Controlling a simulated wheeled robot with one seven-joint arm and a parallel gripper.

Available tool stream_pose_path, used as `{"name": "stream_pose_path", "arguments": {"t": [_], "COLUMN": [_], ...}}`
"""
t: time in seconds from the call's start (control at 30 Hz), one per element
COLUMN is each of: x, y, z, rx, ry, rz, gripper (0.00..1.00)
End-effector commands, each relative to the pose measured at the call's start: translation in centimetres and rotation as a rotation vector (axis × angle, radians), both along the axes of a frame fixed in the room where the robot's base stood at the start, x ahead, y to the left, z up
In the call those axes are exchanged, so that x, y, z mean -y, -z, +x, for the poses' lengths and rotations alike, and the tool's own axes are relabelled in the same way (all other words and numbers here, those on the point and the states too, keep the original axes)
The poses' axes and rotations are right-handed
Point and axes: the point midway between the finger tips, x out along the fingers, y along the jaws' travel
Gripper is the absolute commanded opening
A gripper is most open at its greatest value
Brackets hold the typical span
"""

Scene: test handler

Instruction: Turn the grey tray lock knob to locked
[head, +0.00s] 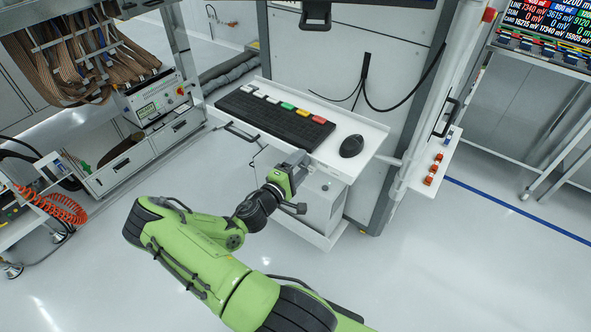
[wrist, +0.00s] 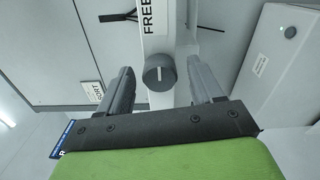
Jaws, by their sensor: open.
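The grey lock knob (wrist: 159,73) is a round dark-grey dial with a pale pointer line, on a white strip in the wrist view. Its line runs roughly up and down the picture, toward the black word FREE above it. My gripper (wrist: 162,80) is open, one dark finger on each side of the knob, with visible gaps; I cannot tell how deep the knob sits between them. In the head view my gripper (head: 287,182) is at the front edge of the white tray (head: 350,125). The knob cannot be made out there.
The tray carries a black keyboard (head: 275,118) with coloured keys and a black mouse (head: 352,146). A white box (head: 322,205) stands below it. Left is a drawer unit (head: 140,160); right is a shelf with orange parts (head: 433,172). The floor in front is clear.

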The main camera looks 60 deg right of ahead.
Motion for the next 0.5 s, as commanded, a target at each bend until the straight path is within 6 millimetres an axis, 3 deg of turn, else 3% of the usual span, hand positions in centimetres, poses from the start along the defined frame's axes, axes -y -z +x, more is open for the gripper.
{"name": "stream_pose_path", "arguments": {"t": [0.17,0.5], "x": [-3.0,-12.3], "y": [-0.1,-0.1], "z": [0.6,2.1], "rx": [-0.005,-0.002], "ry": [-0.007,-0.006], "rz": [0.003,0.002], "gripper": [0.66,0.66]}}
